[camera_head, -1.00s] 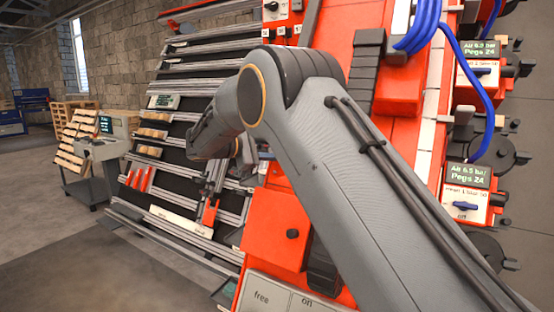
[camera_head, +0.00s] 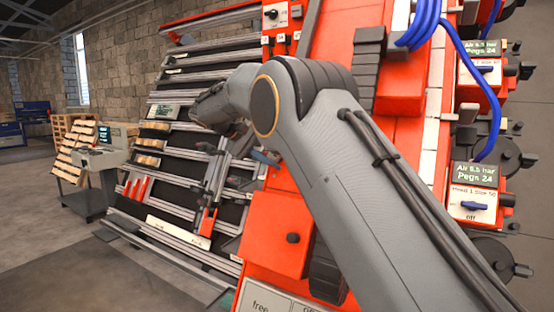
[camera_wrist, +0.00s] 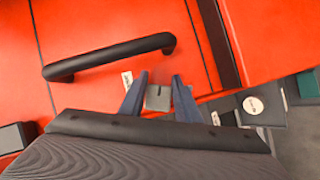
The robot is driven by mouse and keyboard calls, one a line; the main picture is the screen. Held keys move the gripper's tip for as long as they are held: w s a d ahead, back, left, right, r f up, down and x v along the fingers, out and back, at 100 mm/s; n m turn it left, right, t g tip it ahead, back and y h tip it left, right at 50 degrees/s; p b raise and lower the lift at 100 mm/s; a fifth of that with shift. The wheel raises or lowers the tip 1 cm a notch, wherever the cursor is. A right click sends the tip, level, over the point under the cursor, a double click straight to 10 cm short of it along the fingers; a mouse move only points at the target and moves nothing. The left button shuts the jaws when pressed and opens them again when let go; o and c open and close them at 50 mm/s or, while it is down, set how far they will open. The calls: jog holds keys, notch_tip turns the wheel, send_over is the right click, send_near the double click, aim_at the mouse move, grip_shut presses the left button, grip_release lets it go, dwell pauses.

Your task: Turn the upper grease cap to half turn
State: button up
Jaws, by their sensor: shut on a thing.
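In the wrist view my gripper (camera_wrist: 158,90) has its two blue fingers on either side of a small grey cap (camera_wrist: 157,99). The cap is squarish with a notch in its front edge, and it sits at the lower edge of a red panel. The fingers are shut on it. I take it for the grease cap, but cannot tell from the picture whether it is the upper one. A turn mark on it cannot be read.
A black bar handle (camera_wrist: 110,57) crosses the red panel close above my gripper. A dark plate with a round white label (camera_wrist: 253,105) lies at its right. In the head view, blue hoses (camera_head: 478,75) and control boxes (camera_head: 473,205) stand right; a slatted rack (camera_head: 180,170) stands left.

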jog(key=m+y, duration=0.1)
jog(key=m+b, duration=0.1)
jog(key=m, duration=0.1)
jog(key=shift+a+f+y, duration=0.2)
jog(key=shift+f+y, duration=0.05)
jog(key=shift+y, duration=0.15)
jog(key=m+y, duration=0.1)
jog(key=m+b, duration=0.1)
jog(key=shift+a+f+m+y, duration=0.15)
jog(key=shift+m+y, duration=0.25)
jog(key=shift+a+f+m+y+b, duration=0.2)
jog(key=shift+m+y+b, duration=0.4)
jog(key=shift+m+b, duration=0.35)
jog(key=shift+w+a+r+m+t+y+b, duration=0.15)
jog(key=shift+m+t+y+b, duration=0.4)
jog(key=shift+m+b, duration=0.55)
jog(key=shift+a+m, duration=0.1)
jog(key=shift+m, duration=0.15)
jog(key=o, duration=1)
jog(key=shift+o, duration=0.2)
